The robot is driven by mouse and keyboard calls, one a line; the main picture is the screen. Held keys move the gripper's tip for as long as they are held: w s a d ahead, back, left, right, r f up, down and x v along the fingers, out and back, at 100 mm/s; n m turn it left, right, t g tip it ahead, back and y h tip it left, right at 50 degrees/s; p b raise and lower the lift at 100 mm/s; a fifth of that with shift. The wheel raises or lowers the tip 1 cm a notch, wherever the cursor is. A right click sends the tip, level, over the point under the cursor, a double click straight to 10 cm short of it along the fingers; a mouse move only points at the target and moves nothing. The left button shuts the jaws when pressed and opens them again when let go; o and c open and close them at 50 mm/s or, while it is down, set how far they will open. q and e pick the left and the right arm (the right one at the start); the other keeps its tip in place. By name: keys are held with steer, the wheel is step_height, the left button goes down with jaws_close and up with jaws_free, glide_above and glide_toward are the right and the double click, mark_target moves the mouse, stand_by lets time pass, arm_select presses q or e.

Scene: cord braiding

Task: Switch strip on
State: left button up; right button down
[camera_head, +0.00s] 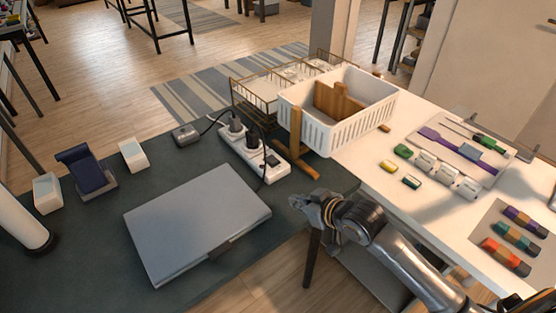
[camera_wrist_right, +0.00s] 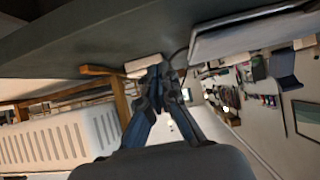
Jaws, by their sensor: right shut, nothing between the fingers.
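The white power strip (camera_head: 247,158) lies on the dark green table top between the grey laptop and the white basket. Dark plugs sit in its far part, and a small dark piece (camera_head: 272,160) shows near its near end; I cannot tell whether that is the switch or a plug. My right gripper (camera_head: 297,201) is shut and empty, near the table edge, nearer than the strip and apart from it. In the right wrist view the closed fingertips (camera_wrist_right: 163,75) overlap a white end that looks like the strip (camera_wrist_right: 143,62). My left gripper is not in view.
The closed grey laptop (camera_head: 195,225) lies left of my right gripper. A white basket (camera_head: 325,130) and wooden stand (camera_head: 297,145) are beside the strip. A dark cable runs from the strip to a small grey box (camera_head: 185,135). The white table (camera_head: 405,205) holds cord tools.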

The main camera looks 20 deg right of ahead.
steer(key=w+d+r+t+y, duration=0.1)
steer(key=w+d+r+t, duration=0.1)
steer(key=w+r, duration=0.5)
steer(key=shift+w+d+r+t, duration=0.3)
steer(key=shift+d+r, duration=0.05)
steer(key=shift+d, duration=0.4)
glide_above(280, 168)
step_height(280, 168, down, 3)
steer(key=shift+w+f, duration=0.15)
step_height(280, 168, down, 3)
steer(key=shift+f+p, duration=0.15)
steer(key=shift+p, duration=0.15)
steer(key=shift+f, duration=0.55)
